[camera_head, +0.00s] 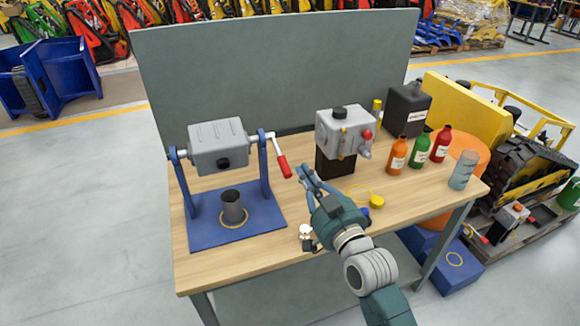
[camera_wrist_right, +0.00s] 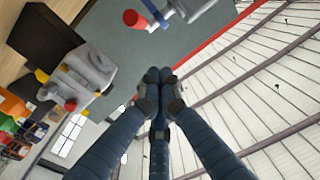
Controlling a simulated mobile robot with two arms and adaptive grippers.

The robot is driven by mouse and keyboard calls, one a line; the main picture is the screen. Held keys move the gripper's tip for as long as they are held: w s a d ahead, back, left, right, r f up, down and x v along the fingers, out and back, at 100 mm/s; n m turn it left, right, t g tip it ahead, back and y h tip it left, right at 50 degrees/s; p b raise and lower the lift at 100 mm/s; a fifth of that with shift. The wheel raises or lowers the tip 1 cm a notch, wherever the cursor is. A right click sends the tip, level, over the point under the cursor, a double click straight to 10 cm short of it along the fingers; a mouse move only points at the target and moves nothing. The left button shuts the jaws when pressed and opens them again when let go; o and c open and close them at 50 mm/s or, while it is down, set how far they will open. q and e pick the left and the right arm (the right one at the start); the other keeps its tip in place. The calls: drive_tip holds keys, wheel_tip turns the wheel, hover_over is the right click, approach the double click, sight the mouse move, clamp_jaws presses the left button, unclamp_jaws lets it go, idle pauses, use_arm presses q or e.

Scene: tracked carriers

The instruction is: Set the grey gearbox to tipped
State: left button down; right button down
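The grey gearbox (camera_head: 218,146) hangs between the two posts of a blue stand (camera_head: 203,222) on the left of the bench in the head view. It looks about level, with a black plug on its front. A crank with a red handle (camera_head: 283,166) sticks out on its right; the red handle also shows in the wrist view (camera_wrist_right: 134,19). A dark grey cup (camera_head: 233,207) stands on the stand's base under the gearbox. My right gripper (camera_head: 307,172) is just right of and below the red handle, not visibly touching it. Its fingertips meet, with nothing between them. My left gripper is not in view.
A second grey housing (camera_head: 341,131) sits on a black block behind my right gripper. Orange, green and red bottles (camera_head: 419,150), a black canister (camera_head: 405,108) and a clear jar (camera_head: 463,170) stand to the right. A yellow cap (camera_head: 377,201) lies near my wrist. A grey panel (camera_head: 280,65) closes the back.

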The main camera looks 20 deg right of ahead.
drive_tip(key=p, duration=0.1)
hover_over(290, 177)
drive_tip(key=s, duration=0.2)
drive_tip(key=shift+w+f+p, duration=0.15)
drive_tip(key=shift+w+f, duration=0.2)
drive_tip(key=shift+f, duration=0.6)
drive_tip(key=shift+w+f+p, duration=0.15)
drive_tip(key=shift+w+f, duration=0.15)
drive_tip(key=shift+f, duration=0.6)
drive_tip(key=shift+f, duration=0.1)
wheel_tip(290, 177, down, 3)
drive_tip(key=shift+w+f+b, duration=0.1)
drive_tip(key=shift+b, duration=0.65)
